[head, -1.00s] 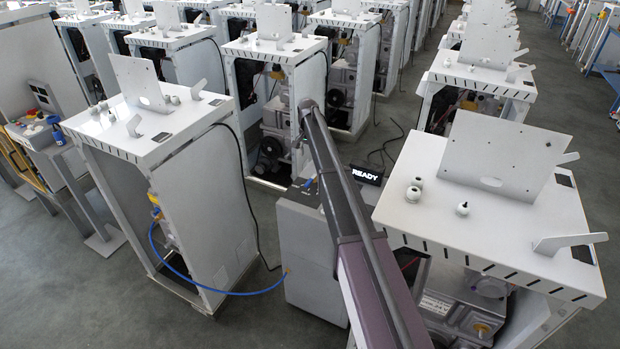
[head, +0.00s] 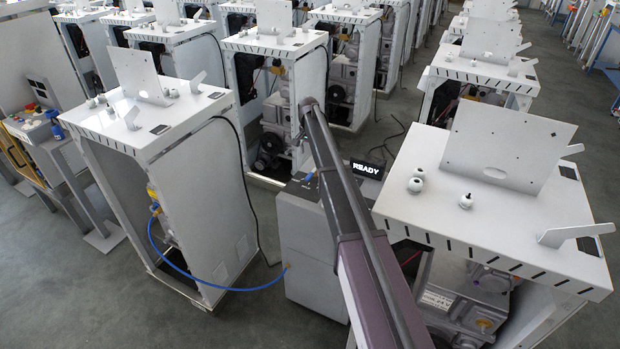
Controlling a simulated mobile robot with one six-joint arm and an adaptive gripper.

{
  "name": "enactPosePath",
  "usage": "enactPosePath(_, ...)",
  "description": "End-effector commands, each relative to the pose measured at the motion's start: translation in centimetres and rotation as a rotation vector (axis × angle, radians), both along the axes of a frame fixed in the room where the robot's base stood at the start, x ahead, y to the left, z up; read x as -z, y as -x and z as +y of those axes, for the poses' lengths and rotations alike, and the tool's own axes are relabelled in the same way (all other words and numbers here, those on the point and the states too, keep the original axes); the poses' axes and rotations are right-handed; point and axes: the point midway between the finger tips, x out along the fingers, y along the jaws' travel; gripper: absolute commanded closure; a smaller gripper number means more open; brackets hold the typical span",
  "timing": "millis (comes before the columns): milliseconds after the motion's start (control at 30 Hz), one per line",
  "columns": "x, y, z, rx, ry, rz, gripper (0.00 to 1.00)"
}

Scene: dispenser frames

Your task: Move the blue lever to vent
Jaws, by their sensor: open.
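A small blue part (head: 308,177) shows on top of a grey box (head: 312,245) in the aisle, just left of my arm. It is too small to tell whether it is the blue lever or which way it points. A blue hose (head: 215,288) runs from the yellow fitting (head: 153,193) inside the left dispenser frame to the side of the grey box. My arm reaches from the bottom centre up to a joint above the box. My gripper is not visible; the arm beyond that joint is hidden.
A black display (head: 367,169) reading READY stands behind the grey box. White dispenser frames stand close on the left (head: 222,200) and right (head: 430,215), with rows of others behind. Open grey floor (head: 60,290) lies at the lower left. A dark cable lies in the aisle.

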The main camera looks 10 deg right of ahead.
Motion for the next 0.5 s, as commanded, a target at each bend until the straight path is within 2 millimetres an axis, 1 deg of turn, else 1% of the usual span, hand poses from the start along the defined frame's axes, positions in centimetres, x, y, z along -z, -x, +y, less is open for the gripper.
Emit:
enactPosePath(33,0.8,0.0,0.0,0.000,0.000,0.000,0.37)
enactPosePath(500,4.5,0.0,-0.1,0.001,0.000,0.000,0.37)
